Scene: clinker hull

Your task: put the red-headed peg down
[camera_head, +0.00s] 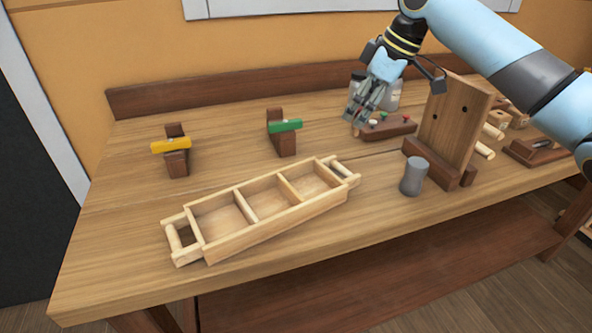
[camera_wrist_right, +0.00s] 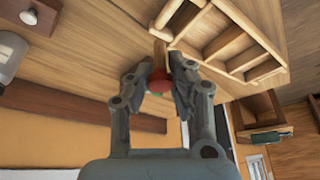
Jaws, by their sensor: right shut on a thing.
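My right gripper (camera_head: 360,115) is over the back of the bench, beside a dark wooden peg block (camera_head: 398,131). In the head view the held peg cannot be made out clearly. Small red and green heads show on the peg block there. My left gripper is not in view.
A pale compartment tray (camera_head: 264,214) lies at front centre. A yellow-topped block (camera_head: 175,158) and a green-topped block (camera_head: 284,137) stand behind it. An upright board (camera_head: 452,122) and a grey cylinder (camera_head: 413,177) stand to the right. The bench is clear between tray and green-topped block.

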